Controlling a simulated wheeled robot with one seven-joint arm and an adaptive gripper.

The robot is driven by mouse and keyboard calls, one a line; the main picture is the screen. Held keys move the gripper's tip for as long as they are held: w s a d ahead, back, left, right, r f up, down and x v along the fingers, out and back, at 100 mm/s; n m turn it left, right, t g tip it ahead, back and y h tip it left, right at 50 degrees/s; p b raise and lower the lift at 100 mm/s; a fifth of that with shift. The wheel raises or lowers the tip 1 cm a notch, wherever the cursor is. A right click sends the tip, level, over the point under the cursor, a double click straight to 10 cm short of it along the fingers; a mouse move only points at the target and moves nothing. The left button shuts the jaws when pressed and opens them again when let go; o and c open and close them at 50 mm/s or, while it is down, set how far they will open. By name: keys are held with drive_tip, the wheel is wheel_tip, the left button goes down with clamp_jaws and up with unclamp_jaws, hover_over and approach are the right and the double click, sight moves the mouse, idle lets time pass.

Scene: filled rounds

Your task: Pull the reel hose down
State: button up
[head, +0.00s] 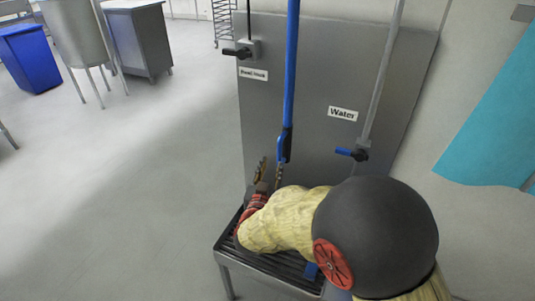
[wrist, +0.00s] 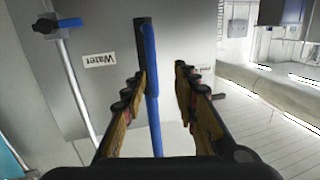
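The blue reel hose (head: 291,70) hangs straight down in front of a grey metal panel in the head view. Its lower end is a blue and black nozzle (head: 285,146). My gripper (head: 270,171) is just below and beside the nozzle, with its fingers spread. In the wrist view, which is upside down, my open gripper (wrist: 162,78) has the blue hose piece (wrist: 152,95) and a black part (wrist: 140,38) between or just beyond its fingers, closer to the left finger. I cannot tell whether that finger touches it.
The grey panel (head: 320,70) carries a "Water" label (head: 343,113), a blue-handled valve (head: 351,153) and a black-handled valve (head: 238,52). A slatted metal stand (head: 228,243) is below my arm. A blue bin (head: 28,57) and grey cabinet (head: 140,40) stand far left. The left floor is clear.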

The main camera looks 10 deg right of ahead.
sight(279, 150)
drive_tip(key=shift+t+h, duration=0.3)
drive_tip(key=shift+h, duration=0.1)
drive_tip(key=x, duration=0.2)
drive_tip(key=r+x, duration=0.1)
drive_tip(key=x, duration=0.2)
drive_tip(key=d+x, duration=0.1)
drive_tip(key=x, duration=0.2)
drive_tip(key=shift+s+r, duration=0.1)
drive_tip(key=shift+r, duration=0.25)
drive_tip(key=shift+c, duration=0.5)
clamp_jaws()
